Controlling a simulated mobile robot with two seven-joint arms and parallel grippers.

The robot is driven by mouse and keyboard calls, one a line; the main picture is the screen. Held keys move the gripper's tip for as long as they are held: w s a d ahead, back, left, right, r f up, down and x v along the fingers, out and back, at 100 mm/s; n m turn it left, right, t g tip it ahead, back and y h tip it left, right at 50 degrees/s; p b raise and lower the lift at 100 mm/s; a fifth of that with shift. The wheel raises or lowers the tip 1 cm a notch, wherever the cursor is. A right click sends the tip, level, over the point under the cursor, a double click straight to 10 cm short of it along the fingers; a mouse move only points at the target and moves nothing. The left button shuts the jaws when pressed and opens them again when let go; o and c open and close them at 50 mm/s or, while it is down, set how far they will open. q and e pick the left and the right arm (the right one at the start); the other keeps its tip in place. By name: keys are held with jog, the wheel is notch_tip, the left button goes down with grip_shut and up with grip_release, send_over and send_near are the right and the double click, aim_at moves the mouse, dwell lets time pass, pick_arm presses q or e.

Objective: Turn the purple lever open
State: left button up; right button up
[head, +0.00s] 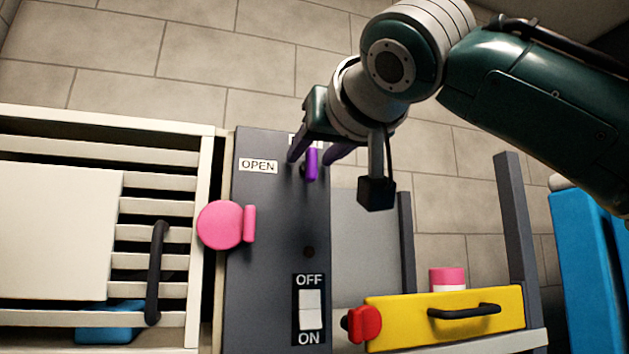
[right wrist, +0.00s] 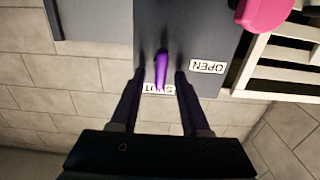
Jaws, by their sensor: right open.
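The purple lever (head: 312,164) stands out from the upper part of a dark grey panel (head: 270,225), to the right of a white OPEN label (head: 258,166). A second label above the lever is mostly hidden by my gripper. My right gripper (head: 318,158) is open, with one finger on each side of the lever. In the right wrist view the lever (right wrist: 161,70) lies between the two fingers (right wrist: 158,85), with a visible gap on both sides. The OPEN label (right wrist: 207,67) shows there beside the right-hand finger. My left gripper is not in view.
A pink round knob (head: 220,225) sticks out at the panel's left edge, by a slatted cabinet (head: 208,180) with a black handle (head: 156,272). A white OFF/ON switch (head: 309,310) sits low on the panel. A yellow drawer (head: 400,318) with a red knob (head: 364,324) is at lower right.

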grip_shut()
jog(key=shift+f+n, duration=0.1)
jog(key=shift+n, duration=0.4)
dwell(0.5)
jog(key=n, duration=0.1)
jog(key=n+b, duration=0.1)
jog(key=shift+a+f+n, duration=0.15)
jog(key=shift+n, duration=0.15)
jog(key=n, duration=0.2)
jog(key=n+b, duration=0.1)
jog(key=n, duration=0.2)
jog(key=shift+s+a+f, duration=0.1)
jog(key=shift+a, duration=0.1)
jog(key=n, duration=0.2)
jog(key=n+b, duration=0.1)
jog(key=n, duration=0.1)
jog(key=shift+f+n, duration=0.2)
jog(key=shift+n, duration=0.2)
jog(key=n, duration=0.4)
jog(key=shift+f, duration=0.15)
jog(key=shift+n, duration=0.3)
